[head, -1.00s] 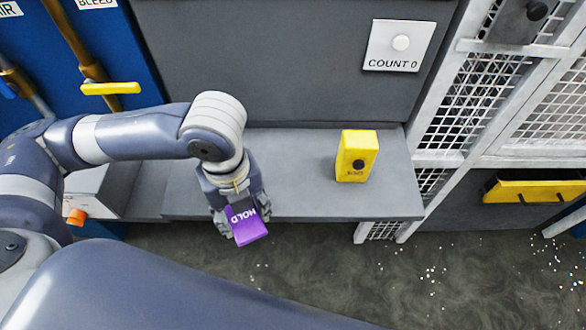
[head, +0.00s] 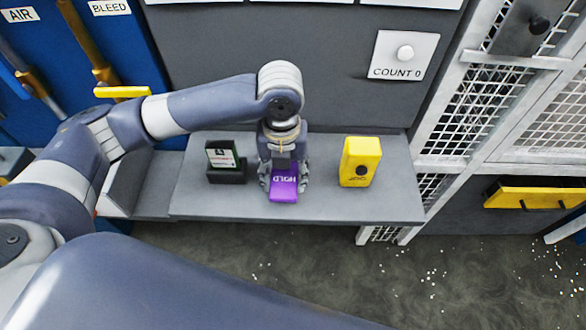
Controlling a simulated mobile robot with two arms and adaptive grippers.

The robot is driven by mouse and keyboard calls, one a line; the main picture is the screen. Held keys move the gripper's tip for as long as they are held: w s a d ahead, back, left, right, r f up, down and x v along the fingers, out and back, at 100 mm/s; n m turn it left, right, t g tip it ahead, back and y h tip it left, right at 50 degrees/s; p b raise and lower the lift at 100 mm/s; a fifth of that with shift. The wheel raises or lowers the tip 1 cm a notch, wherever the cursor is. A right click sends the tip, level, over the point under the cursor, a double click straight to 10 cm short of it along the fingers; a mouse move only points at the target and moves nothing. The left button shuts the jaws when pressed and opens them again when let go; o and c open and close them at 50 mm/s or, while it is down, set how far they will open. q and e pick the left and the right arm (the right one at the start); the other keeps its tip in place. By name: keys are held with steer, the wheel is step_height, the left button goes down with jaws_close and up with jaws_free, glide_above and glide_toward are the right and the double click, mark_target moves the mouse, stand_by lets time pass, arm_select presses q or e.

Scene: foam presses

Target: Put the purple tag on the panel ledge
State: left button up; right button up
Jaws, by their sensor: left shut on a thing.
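The purple tag (head: 284,186), marked HOLD, is in my left gripper (head: 283,184), which is shut on it. The gripper points down over the grey panel ledge (head: 330,207), near the ledge's middle. The tag shows in front of the gripper's fingers. I cannot tell whether the tag touches the ledge or hangs just above it. My right gripper is not in view.
On the ledge, a yellow box (head: 360,162) with a black button stands right of the gripper. A dark stand with a green-and-white card (head: 224,160) stands left of it. A white mesh guard (head: 470,110) rises at the right. The ledge's front right is bare.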

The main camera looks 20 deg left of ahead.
mark_target(293, 169)
arm_select(q)
steer(key=w, duration=0.2)
steer(key=w+d, duration=0.1)
steer(key=shift+w+f+p, duration=0.2)
steer(key=shift+f+p, duration=0.05)
steer(key=shift+p, duration=0.05)
step_height(293, 169, down, 3)
steer(key=shift+s+r+p, duration=0.1)
steer(key=shift+r+p, duration=0.05)
steer(key=shift+p, duration=0.45)
steer(key=shift+f, duration=0.35)
steer(key=o, duration=1)
steer(key=shift+f, duration=0.15)
steer(key=shift+o, duration=0.2)
step_height(293, 169, up, 12)
steer(key=shift+r+b, duration=0.2)
steer(key=shift+b, duration=1.05)
steer(key=shift+f, duration=0.1)
